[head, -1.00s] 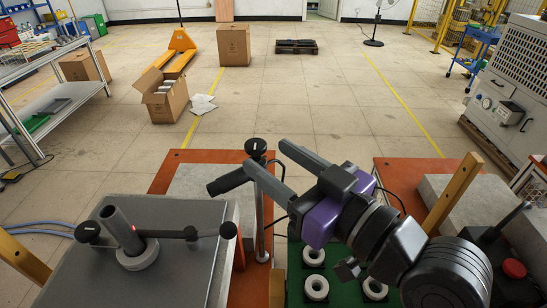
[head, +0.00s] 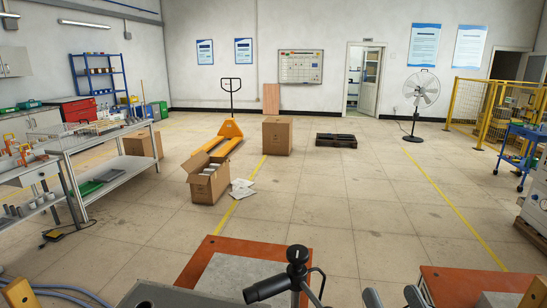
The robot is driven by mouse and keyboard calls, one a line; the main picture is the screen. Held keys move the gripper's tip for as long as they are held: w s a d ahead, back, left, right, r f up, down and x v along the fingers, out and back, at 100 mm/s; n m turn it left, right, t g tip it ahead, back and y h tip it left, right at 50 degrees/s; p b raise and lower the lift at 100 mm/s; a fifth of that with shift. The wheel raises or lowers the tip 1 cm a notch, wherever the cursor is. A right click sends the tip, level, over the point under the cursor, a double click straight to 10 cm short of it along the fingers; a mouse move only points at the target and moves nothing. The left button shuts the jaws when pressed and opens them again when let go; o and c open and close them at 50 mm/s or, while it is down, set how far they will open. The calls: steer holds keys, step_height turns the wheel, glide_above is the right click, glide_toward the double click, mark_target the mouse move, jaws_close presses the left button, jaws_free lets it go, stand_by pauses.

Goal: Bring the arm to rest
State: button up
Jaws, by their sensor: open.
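My gripper (head: 393,297) shows only as two grey fingertips at the bottom edge of the head view, right of centre. The fingertips are apart, with nothing seen between them. The rest of my gripper and arm is below the picture. Left of the fingertips stands a post with a black knob and handle (head: 270,288), apart from them in the picture. The grey machine top (head: 165,296) shows only at its far edge, and what stands on it is out of view.
An orange-edged bench (head: 245,246) lies ahead and another orange-edged top (head: 465,281) is at right. Beyond is open floor with an open carton (head: 207,183), a closed carton (head: 277,136), a yellow pallet truck (head: 222,142) and a black pallet (head: 336,140). A workbench (head: 110,160) stands at left.

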steer(key=s+d+f+g+h, duration=0.1)
steer(key=s+f+g, duration=0.2)
steer(key=s+f, duration=0.7)
steer(key=s+d+f+g+h, duration=0.1)
steer(key=s+d+f+g, duration=0.1)
steer(key=s+f, duration=0.7)
steer(key=s, duration=0.8)
steer(key=shift+s+f+n+g+h, duration=0.3)
steer(key=shift+s+f+n+g, duration=0.05)
steer(key=shift+s+n+g, duration=0.05)
